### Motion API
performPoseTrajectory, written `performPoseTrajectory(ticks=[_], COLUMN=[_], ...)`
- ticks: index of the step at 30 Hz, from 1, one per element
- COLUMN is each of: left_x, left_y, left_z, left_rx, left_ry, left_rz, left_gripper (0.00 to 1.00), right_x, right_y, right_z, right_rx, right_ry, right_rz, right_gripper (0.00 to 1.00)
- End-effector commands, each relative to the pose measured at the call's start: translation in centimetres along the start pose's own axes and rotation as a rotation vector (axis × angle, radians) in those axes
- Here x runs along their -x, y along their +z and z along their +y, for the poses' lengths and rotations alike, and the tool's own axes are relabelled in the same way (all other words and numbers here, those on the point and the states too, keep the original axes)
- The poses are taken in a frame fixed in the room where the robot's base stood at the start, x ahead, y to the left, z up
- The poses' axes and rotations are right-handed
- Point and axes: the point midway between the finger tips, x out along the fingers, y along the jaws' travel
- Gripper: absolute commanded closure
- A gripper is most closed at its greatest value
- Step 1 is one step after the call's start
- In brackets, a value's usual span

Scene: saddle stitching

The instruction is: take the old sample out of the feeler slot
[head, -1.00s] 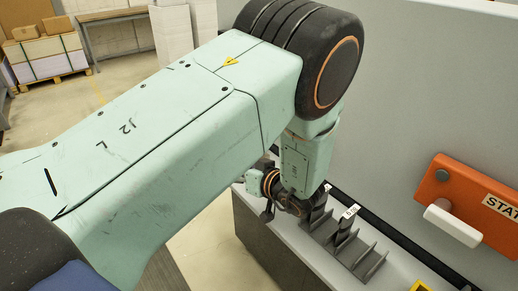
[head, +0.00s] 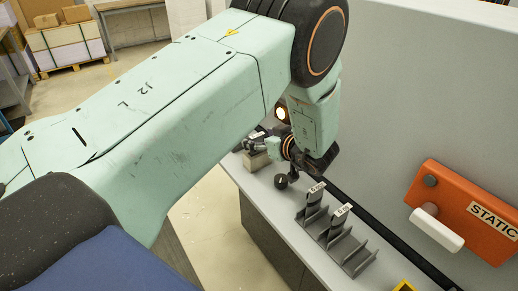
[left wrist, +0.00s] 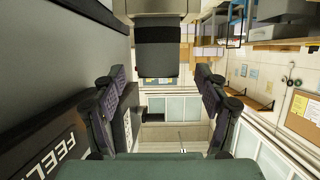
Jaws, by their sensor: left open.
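My left gripper (head: 257,146) is at the far end of the bench, just above a pale grey block (head: 256,161). A small white label shows beside its fingers. In the left wrist view my left gripper (left wrist: 160,78) has its two dark fingers wide apart, with nothing clearly between the tips. A grey part with a dark end (left wrist: 157,50) hangs at the top centre there; I cannot tell what it is. A dark panel lettered "FEEL" (left wrist: 52,153) stands at lower left. I cannot make out the slot or the old sample. My right gripper is not in view.
A rack (head: 352,252) with labelled dark pieces stands on the bench (head: 262,208), nearer than the gripper. A black knob (head: 281,182) and a lit lamp (head: 281,113) are near the gripper. An orange "STATIC" box (head: 468,208) with a white handle is on the grey wall.

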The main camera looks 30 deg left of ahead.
Motion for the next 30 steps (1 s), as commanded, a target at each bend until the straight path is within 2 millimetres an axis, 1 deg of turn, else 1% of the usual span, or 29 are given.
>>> performPoseTrajectory(ticks=[1, 5, 13, 30], left_x=[-0.8, -1.8, -1.8, -1.8], left_y=[0.1, 0.1, 0.1, 0.1], left_z=[0.0, 0.1, 0.4, 0.4], left_rx=[0.001, 0.001, -0.002, -0.002], left_ry=[-0.002, 0.0, 0.002, 0.002], left_rz=[-0.002, -0.001, 0.0, 0.0], left_gripper=[0.26, 0.26, 0.27, 0.76], right_x=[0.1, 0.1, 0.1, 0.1], right_y=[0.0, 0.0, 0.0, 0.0], right_z=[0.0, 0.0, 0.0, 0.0], right_rx=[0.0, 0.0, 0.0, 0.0], right_ry=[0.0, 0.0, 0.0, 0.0], right_rz=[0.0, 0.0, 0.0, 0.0], right_gripper=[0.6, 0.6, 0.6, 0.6])
